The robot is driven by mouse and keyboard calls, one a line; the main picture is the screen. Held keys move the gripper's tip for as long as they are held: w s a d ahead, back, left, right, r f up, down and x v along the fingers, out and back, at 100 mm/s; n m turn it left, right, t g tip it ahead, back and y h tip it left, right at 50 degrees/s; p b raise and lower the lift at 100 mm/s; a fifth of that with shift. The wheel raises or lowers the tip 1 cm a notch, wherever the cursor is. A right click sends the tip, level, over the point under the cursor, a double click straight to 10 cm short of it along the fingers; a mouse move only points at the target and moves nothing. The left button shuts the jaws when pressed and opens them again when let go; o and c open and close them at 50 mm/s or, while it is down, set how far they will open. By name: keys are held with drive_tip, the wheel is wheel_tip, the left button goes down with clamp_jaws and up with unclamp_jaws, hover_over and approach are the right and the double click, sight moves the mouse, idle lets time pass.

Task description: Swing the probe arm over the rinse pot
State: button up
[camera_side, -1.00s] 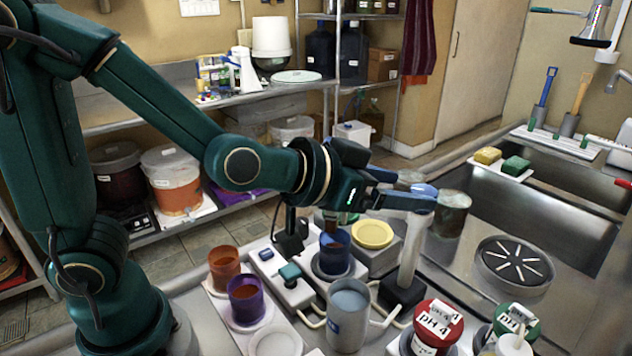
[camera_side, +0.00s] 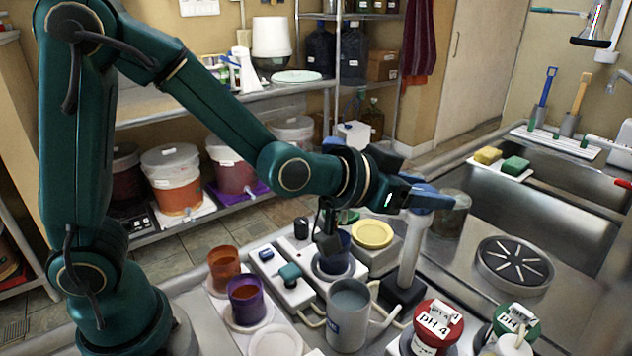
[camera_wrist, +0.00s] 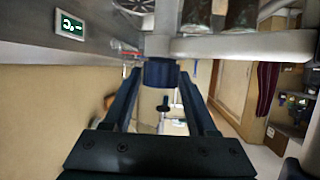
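The probe stand is a pale grey post (camera_side: 411,245) on a dark base (camera_side: 402,292), with a blue piece (camera_side: 424,189) at its top. My gripper (camera_side: 440,197) is at the post's top, with its blue fingers level and reaching past it. In the wrist view, a dark blue block (camera_wrist: 161,73) sits between my two fingertips. The fingers look open around it; contact is not clear. A pale bar (camera_wrist: 245,47), perhaps the probe arm, runs right from there. A grey labelled pot (camera_side: 348,318), perhaps the rinse pot, stands upright in front, holding liquid.
A purple cup (camera_side: 246,300) and an orange-brown cup (camera_side: 223,268) stand left of the pot. A red-lidded pH 4 jar (camera_side: 437,328) and a green-lidded jar (camera_side: 513,324) are at the front right. A yellow dish (camera_side: 373,234) lies behind. A round drain (camera_side: 515,268) is at the right.

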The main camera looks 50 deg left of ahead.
clamp_jaws()
idle(1.2)
